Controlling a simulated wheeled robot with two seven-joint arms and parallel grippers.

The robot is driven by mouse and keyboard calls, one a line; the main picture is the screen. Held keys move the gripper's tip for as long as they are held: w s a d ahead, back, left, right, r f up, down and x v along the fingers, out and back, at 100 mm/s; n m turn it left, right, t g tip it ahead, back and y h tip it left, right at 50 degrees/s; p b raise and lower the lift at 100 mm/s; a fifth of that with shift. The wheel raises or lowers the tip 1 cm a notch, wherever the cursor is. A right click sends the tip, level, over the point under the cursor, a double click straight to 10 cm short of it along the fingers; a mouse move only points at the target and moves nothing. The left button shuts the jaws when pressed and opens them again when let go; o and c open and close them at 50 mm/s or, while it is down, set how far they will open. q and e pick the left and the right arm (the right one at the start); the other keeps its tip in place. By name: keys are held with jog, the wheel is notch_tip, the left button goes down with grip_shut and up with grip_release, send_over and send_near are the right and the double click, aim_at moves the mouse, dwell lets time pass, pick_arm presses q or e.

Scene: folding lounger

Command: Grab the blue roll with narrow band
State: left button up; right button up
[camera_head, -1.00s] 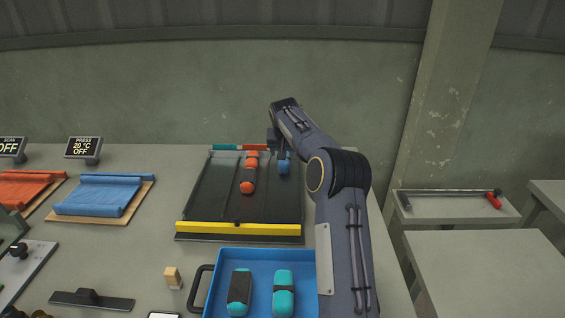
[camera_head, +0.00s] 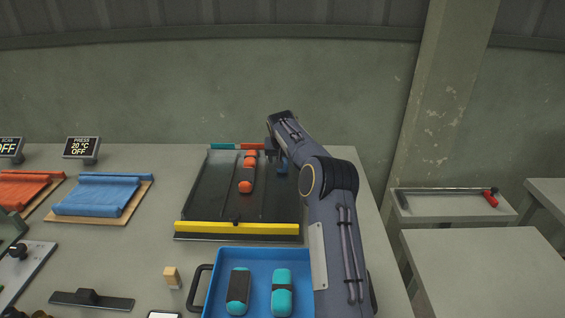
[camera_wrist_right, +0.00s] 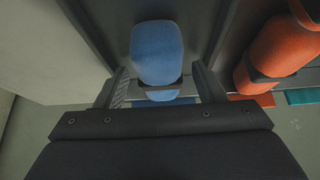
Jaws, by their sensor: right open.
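The blue roll (camera_head: 282,167) lies at the far right of the dark sloped tray (camera_head: 214,190), partly hidden by my right arm. In the right wrist view the blue roll (camera_wrist_right: 157,50) shows a narrow dark band near the end closer to the gripper. My right gripper (camera_head: 276,156) is at the roll's far end. In the wrist view its open fingers (camera_wrist_right: 160,72) stand on either side of the banded end, with small gaps to both. My left gripper is not in view.
A yellow bar (camera_head: 237,227) crosses the tray's front. A blue bin (camera_head: 258,262) with teal rolls stands in front.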

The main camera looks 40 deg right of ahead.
jog(key=shift+f, duration=0.15)
jog(key=shift+c, duration=0.2)
jog(key=c, duration=1)
jog(key=shift+c, duration=0.4)
